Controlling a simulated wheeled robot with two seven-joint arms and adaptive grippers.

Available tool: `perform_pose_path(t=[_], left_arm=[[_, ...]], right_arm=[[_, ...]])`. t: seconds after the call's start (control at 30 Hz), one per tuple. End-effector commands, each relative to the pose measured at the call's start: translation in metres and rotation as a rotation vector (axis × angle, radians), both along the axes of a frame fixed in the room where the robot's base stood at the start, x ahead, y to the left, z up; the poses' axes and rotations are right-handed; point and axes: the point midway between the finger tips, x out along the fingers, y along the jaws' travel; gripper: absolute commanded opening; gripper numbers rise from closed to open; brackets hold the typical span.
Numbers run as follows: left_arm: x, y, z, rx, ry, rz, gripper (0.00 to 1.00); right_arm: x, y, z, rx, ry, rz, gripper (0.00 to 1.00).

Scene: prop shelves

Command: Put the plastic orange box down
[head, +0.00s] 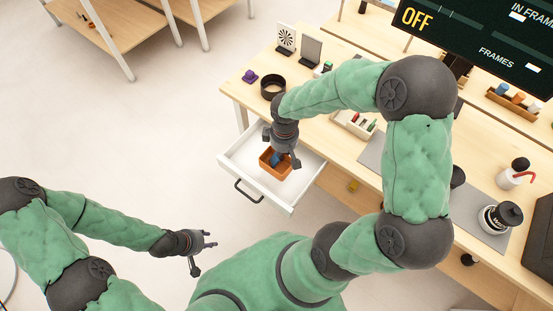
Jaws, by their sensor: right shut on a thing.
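The plastic orange box (284,172) is small and open-topped, with a blue thing (275,158) inside. It is over the inside of the open white drawer (240,157) in the head view. My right gripper (285,159) reaches down from above and is shut on the box; its fingers partly hide the box's far right side. I cannot tell whether the box touches the drawer floor. My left gripper (203,256) is open and empty, low over the floor at the lower left, well apart from the drawer.
The drawer's dark handle (248,192) faces the front left. The wooden table (330,82) carries a black ring (272,87), a purple thing (249,76), a dartboard stand (286,38) and a white tray (352,123). A dark screen (480,40) stands behind.

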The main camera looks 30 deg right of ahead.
Motion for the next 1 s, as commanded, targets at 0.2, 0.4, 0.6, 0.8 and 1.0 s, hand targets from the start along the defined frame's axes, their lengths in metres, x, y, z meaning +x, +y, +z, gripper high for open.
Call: perform_pose_path(t=[0.2, 0.4, 0.6, 0.8, 1.0], left_arm=[[0.000, 0.000, -0.014, 0.000, 0.000, 0.000, 0.39], [0.000, 0.000, -0.017, 0.000, 0.000, 0.000, 0.39], [0.000, 0.000, -0.034, 0.000, 0.000, 0.000, 0.39], [0.000, 0.000, -0.037, 0.000, 0.000, 0.000, 0.39], [0.000, 0.000, -0.038, 0.000, 0.000, 0.000, 0.39]], right_arm=[[0.021, 0.005, -0.027, 0.001, -0.002, 0.000, 0.00], [0.028, 0.007, -0.034, 0.000, -0.002, 0.000, 0.00], [0.031, 0.008, -0.062, -0.001, 0.000, -0.001, 0.00], [0.032, 0.007, -0.069, 0.000, -0.002, -0.001, 0.00], [0.032, 0.007, -0.069, 0.000, -0.002, -0.001, 0.00]])
